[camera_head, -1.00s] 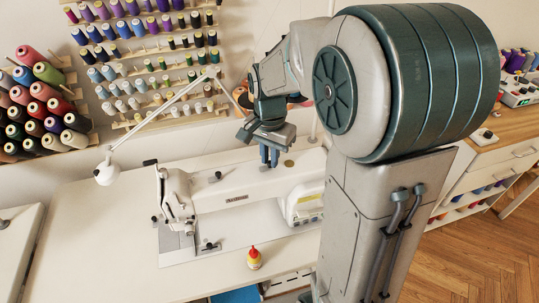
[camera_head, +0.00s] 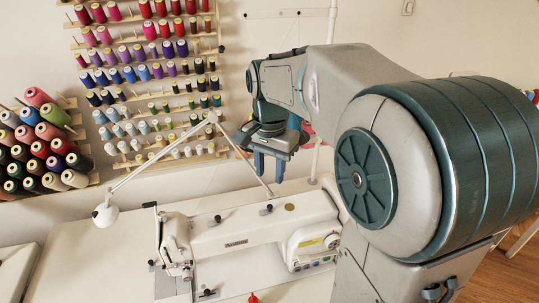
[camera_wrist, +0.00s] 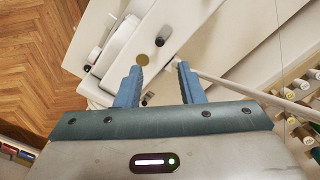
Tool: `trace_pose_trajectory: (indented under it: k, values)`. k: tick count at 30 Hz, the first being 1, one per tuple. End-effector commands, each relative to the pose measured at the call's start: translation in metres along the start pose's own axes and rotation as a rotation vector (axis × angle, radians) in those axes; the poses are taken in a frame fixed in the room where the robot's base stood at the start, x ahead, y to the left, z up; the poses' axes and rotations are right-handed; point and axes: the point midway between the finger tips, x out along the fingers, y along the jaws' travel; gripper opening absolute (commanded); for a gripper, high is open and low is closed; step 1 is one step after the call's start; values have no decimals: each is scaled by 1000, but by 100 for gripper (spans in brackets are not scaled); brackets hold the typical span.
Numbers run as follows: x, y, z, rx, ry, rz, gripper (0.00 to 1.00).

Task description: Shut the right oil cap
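The white sewing machine (camera_head: 235,236) stands on the pale table. A round brass-coloured disc (camera_head: 290,206) lies on top of its arm, towards the right end, and shows in the wrist view (camera_wrist: 142,59). A small dark upright piece (camera_head: 265,211) stands left of the disc, and another dark knob (camera_head: 218,218) is further left. I cannot tell for sure which of these is the right oil cap, or whether it is shut. My gripper (camera_head: 268,180) hangs above the machine, apart from it. Its two blue fingers (camera_wrist: 159,80) are spread and empty.
A thread rack (camera_head: 150,90) fills the wall behind. A thin white pole (camera_head: 325,95) stands right of the gripper. The table left of the machine (camera_head: 75,260) is clear.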

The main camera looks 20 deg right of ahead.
Motion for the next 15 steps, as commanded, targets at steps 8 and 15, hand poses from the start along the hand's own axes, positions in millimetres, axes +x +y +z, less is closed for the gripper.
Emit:
trace_pose_trajectory:
  k: [8,15]
  values:
    - [-37,0,0,0,1,-1,35]
    - [-41,0,0,0,0,0,35]
